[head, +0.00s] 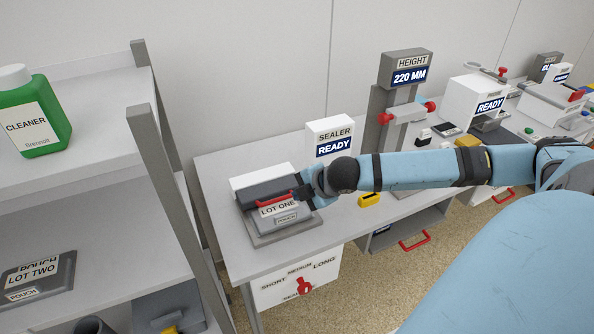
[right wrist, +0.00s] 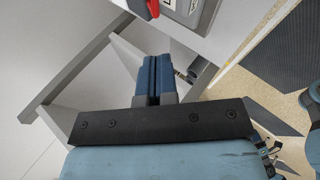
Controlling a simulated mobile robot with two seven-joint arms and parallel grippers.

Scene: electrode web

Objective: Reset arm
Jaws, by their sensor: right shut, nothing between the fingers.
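My right arm (head: 420,170) reaches in from the right in the head view, stretched across the bench. Its gripper (head: 301,193) is at the sealer, beside the right end of the red handle (head: 274,204); I cannot tell whether they touch. In the right wrist view the two dark blue fingers (right wrist: 155,77) are together with nothing between them. The sealer (head: 262,190) has a dark bar, and a pouch labelled LOT ONE (head: 285,218) lies at its front. The sealer's display (head: 333,148) reads READY. My left gripper is out of view.
A grey shelf (head: 110,95) stands at the left with a green cleaner bottle (head: 40,125) and a LOT TWO pouch (head: 38,277). A height gauge (head: 405,75) reads 220 MM behind my arm. A selector with a red knob (head: 304,286) is under the bench.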

